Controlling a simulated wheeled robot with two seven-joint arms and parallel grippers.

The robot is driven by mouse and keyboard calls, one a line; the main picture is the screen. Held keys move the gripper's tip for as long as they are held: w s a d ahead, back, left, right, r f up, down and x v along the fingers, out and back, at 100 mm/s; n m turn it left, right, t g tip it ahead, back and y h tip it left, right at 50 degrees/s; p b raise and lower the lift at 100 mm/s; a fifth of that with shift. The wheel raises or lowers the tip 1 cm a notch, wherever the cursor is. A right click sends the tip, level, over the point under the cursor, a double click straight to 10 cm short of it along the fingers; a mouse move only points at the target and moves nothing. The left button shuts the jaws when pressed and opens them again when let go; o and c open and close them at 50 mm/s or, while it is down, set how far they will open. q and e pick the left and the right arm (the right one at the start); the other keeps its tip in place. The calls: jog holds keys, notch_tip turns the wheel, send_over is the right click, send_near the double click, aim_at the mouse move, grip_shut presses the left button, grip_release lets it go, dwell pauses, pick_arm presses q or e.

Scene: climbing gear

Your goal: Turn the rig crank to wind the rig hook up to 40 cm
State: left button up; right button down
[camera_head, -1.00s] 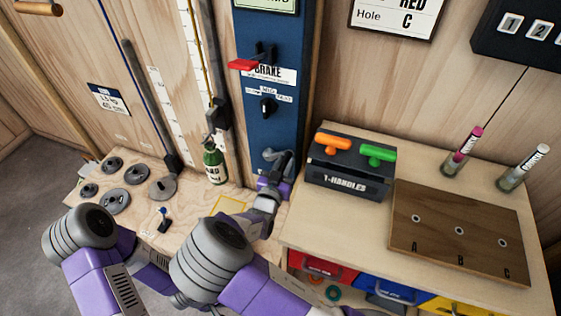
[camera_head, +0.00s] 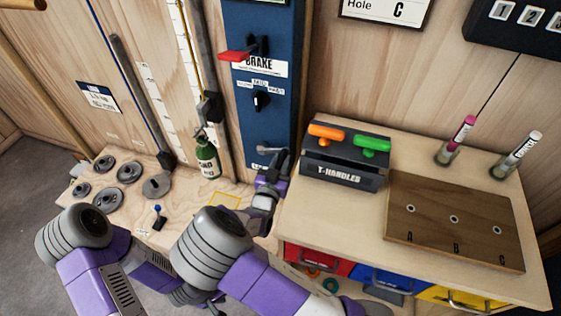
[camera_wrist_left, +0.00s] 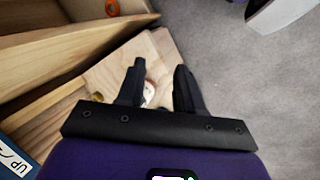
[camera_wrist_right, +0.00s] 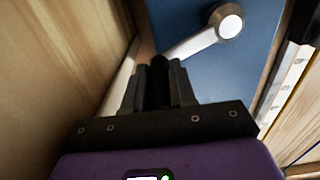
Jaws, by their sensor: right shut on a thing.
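The rig crank (camera_head: 268,149) is at the bottom of the blue rig panel (camera_head: 232,22). In the right wrist view its round hub (camera_wrist_right: 229,24) and pale arm show. My right gripper (camera_wrist_right: 160,84) is shut on the crank's dark handle. In the head view this gripper (camera_head: 274,170) is partly hidden by its wrist. A green bottle-shaped load (camera_head: 207,158) is upright beside the panel, below a dark block (camera_head: 208,107).
A red brake lever (camera_head: 235,56) and a black knob (camera_head: 258,101) are on the panel above the crank. The T-handles box (camera_head: 345,175) stands close right of my right gripper. Several grey discs (camera_head: 129,171) and a small joystick-like lever (camera_head: 158,215) are at the left.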

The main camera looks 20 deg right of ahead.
pick_arm(q)
jog(key=shift+m+t, duration=0.3)
jog(key=shift+m, duration=0.1)
jog(key=w, duration=0.2)
jog(key=w+d, duration=0.1)
jog(key=w, duration=0.1)
jog(key=w+d+r, duration=0.1)
jog(key=w, duration=0.1)
jog(key=shift+d, duration=0.2)
grip_shut()
jog(key=w+d+r+m+t, duration=0.1)
jog(key=w+d+r, duration=0.35)
jog(key=w, duration=0.25)
jog(key=w+d+r+m+h, duration=0.1)
jog(key=w+d+r, duration=0.2)
jog(key=w+r, duration=0.35)
jog(key=w+d+r+m+t, duration=0.1)
jog(key=w+d+r+m, duration=0.1)
jog(key=w+d+r, duration=0.4)
notch_tip(320, 180, up, 22)
jog(key=m+y, duration=0.3)
jog(key=m, duration=0.2)
send_over(279, 160)
jog(key=s+a, duration=0.3)
jog(key=shift+g, duration=0.4)
jog(key=x, duration=0.9)
jog(key=shift+w+d+f, duration=0.15)
jog(key=shift+d+f, duration=0.05)
jog(key=shift+d, duration=0.05)
